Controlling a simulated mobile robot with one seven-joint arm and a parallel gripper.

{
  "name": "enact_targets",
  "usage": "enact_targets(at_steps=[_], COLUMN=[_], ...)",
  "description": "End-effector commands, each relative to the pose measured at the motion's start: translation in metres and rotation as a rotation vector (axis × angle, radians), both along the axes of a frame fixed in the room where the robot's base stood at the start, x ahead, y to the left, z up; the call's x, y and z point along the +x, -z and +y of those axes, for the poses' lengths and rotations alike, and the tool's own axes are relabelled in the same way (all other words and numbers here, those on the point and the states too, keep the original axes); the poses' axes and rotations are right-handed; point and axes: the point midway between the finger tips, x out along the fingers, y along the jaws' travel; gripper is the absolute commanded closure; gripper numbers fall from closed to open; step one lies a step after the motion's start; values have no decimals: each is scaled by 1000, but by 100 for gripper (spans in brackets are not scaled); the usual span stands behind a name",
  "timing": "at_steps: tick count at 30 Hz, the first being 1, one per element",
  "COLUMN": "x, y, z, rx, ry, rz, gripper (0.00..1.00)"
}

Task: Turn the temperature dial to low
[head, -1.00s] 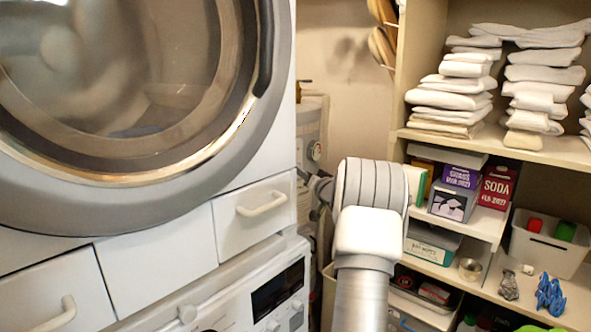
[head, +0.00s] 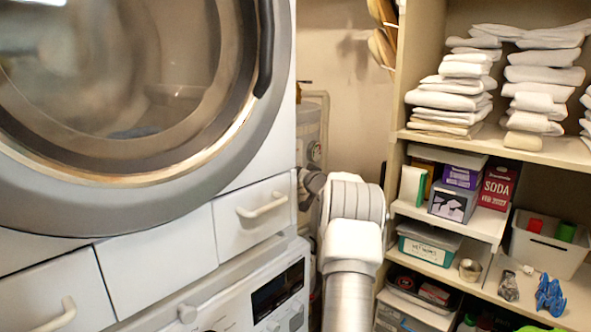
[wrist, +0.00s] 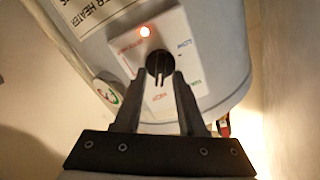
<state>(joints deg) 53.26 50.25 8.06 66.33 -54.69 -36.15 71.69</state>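The temperature dial (wrist: 159,65) is a dark round knob on a white square panel of the water heater (wrist: 205,30). The heater's lettering appears upside down in the wrist view. My gripper (wrist: 158,72) points at the dial, its two dark fingers spread, with the tips at either side of the knob's lower part. I cannot tell whether they touch it. In the head view, the heater (head: 312,110) shows partly behind the washer's edge; the dial and fingertips are hidden there by my arm.
A large front-loading machine (head: 200,205) stands close at left. Shelves (head: 480,145) with towels, boxes and bins stand at right, leaving a narrow gap for my arm.

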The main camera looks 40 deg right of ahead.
Motion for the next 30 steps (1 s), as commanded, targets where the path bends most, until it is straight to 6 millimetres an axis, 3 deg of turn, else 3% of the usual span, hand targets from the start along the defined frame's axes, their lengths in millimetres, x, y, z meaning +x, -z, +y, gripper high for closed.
enact_targets(at_steps=[1, 6, 20, 30], x=[0, 0, 0, 1], y=[0, 0, 0, -1], z=[0, 0, 0, 2], rx=[0, 0, -20, -198], ry=[0, 0, 0, 0], rz=[0, 0, 7, 70], gripper=[71, 100, 100, 100])
